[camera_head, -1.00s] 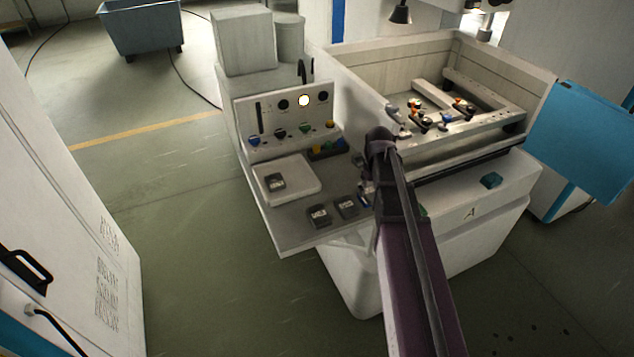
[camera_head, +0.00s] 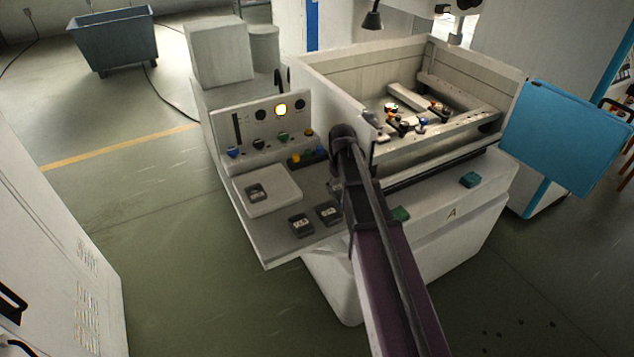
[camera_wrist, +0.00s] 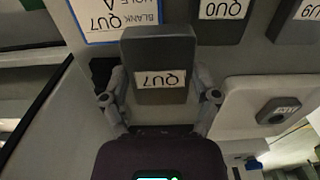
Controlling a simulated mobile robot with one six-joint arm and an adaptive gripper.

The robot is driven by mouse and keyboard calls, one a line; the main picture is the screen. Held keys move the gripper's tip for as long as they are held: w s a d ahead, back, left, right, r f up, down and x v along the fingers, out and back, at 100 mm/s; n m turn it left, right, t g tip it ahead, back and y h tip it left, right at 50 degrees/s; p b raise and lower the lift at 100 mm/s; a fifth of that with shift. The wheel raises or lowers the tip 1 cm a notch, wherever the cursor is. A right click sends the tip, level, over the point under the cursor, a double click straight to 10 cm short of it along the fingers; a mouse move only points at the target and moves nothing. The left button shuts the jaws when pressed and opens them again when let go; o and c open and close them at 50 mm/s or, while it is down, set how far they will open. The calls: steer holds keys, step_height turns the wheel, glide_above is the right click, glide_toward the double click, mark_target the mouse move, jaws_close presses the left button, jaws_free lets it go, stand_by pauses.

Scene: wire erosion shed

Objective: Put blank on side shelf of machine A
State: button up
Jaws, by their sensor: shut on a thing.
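My gripper (camera_wrist: 158,98) is shut on a dark grey blank (camera_wrist: 163,52) with a white label that reads QU7, upside down in the wrist view. In the head view my arm hides the gripper and this blank. Machine A (camera_head: 473,215) has a grey side shelf (camera_head: 262,238) at its left. Two dark labelled blanks (camera_head: 301,224) (camera_head: 327,212) lie on the shelf; one label reads QU0 (camera_wrist: 222,22) in the wrist view. The held blank is over or at the shelf; contact cannot be told. A blue-edged card (camera_wrist: 110,22) reading BLANK QU7 and HOLE A lies beside it.
A white plate (camera_head: 284,201) on the shelf bears another dark blank (camera_head: 256,191). A control panel (camera_head: 262,125) with knobs and a lit yellow lamp stands behind. The machine's open tank (camera_head: 320,90) is to the right. Floor is clear left of the shelf.

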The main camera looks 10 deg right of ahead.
glide_above(319, 185)
steer(key=s+d, duration=0.1)
steer(key=s, duration=0.2)
steer(key=shift+w+d+f+b, duration=0.1)
steer(key=shift+w+f+b, duration=0.1)
steer(key=shift+f+b, duration=0.15)
steer(key=shift+w, duration=0.1)
steer(key=shift+w, duration=0.25)
steer(key=shift+w+a+f+b, duration=0.55)
steer(key=shift+w+a+f, duration=0.1)
steer(key=shift+w, duration=0.2)
steer(key=shift+f+b, duration=1.25)
steer(key=shift+b, duration=0.05)
steer(key=shift+f, duration=0.15)
steer(key=o, duration=1.2)
steer(key=shift+c, duration=0.2)
